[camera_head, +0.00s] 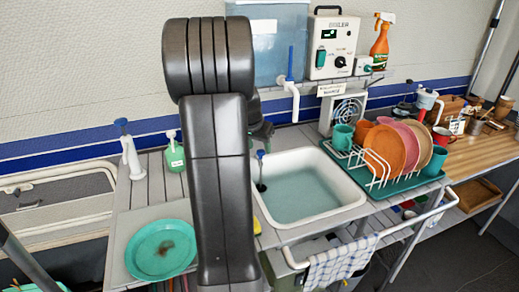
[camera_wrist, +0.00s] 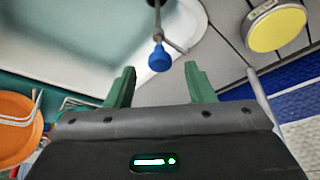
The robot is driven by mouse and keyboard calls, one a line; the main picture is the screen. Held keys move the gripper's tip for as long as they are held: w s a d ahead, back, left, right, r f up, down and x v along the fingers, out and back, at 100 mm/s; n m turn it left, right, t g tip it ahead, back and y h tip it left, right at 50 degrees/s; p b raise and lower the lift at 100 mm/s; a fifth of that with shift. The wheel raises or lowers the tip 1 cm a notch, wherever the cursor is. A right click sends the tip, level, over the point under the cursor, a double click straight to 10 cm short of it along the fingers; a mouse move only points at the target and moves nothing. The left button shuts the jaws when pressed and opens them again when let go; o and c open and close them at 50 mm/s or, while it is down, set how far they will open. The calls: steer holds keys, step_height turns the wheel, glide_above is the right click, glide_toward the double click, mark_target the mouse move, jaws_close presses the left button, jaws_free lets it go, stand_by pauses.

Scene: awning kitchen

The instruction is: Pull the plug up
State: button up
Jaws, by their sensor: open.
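The sink (camera_head: 345,205) holds bluish water. At its back left corner stands a thin rod with a blue knob (camera_head: 261,154), its dark lower part reaching towards the water. In the wrist view the blue knob (camera_wrist: 160,58) sits just beyond and between the fingertips, with a grey bar beside the rod at the sink rim (camera_wrist: 195,25). My gripper (camera_wrist: 159,70) is open with two green fingers, one to each side of the knob; no contact shows. In the head view my arm hides most of the gripper. The plug's bottom end cannot be made out.
A dish rack (camera_head: 365,172) with plates and mugs stands right of the sink. A white tap with a blue top (camera_head: 290,75) hangs behind it. A round yellow-faced object (camera_wrist: 276,27) is near the gripper.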

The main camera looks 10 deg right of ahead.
steer(key=shift+x, duration=1.15)
jaws_close()
steer(key=shift+r+p, duration=0.8)
steer(key=shift+r, duration=0.9)
jaws_free()
steer(key=shift+f, duration=0.1)
